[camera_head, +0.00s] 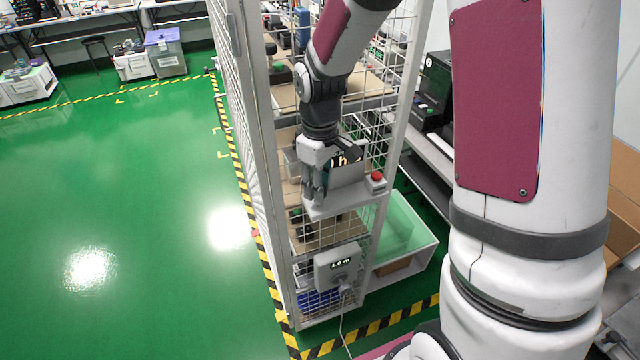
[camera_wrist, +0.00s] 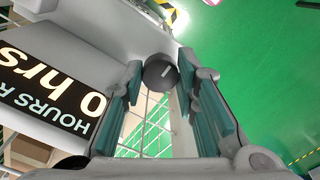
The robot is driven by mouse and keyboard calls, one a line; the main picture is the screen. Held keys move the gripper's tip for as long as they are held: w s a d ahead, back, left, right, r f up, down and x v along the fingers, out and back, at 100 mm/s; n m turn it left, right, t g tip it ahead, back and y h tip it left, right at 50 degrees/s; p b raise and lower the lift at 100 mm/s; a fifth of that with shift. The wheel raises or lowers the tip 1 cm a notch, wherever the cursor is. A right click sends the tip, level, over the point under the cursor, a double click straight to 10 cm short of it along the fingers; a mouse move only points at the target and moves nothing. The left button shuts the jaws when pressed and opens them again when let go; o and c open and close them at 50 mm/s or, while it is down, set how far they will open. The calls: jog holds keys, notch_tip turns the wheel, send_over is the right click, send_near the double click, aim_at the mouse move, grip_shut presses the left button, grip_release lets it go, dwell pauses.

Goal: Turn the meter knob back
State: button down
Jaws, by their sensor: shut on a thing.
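A grey meter box on a shelf of the mesh rack has a black display (camera_wrist: 50,95) reading "0 hrs" with "HOURS R" partly in view. The box (camera_head: 350,172) also shows in the head view, partly behind my gripper (camera_head: 317,185). In the wrist view, a round dark knob (camera_wrist: 160,72) with a short pale mark sits between the teal pads at the tips of my gripper (camera_wrist: 162,82). My gripper is shut on the knob, one finger on each side. The knob is hidden by the gripper in the head view.
A red button (camera_head: 376,177) on a small box stands right of the meter. White mesh panels (camera_head: 245,130) enclose the left side. Green floor is clear at left.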

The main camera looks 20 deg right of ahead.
jog(key=c, duration=1.2)
grip_release()
jog(key=shift+c, duration=0.2)
notch_tip(320, 180, up, 12)
jog(key=s+r+m+t, duration=0.2)
jog(key=s+r+m, duration=0.1)
jog(key=s, duration=0.6)
jog(key=s+r+m+t+b, duration=0.1)
jog(key=s+r+m+t, duration=0.2)
jog(key=s+r, duration=0.3)
jog(key=s+m, duration=0.1)
jog(key=s, duration=0.2)
jog(key=shift+t, duration=0.3)
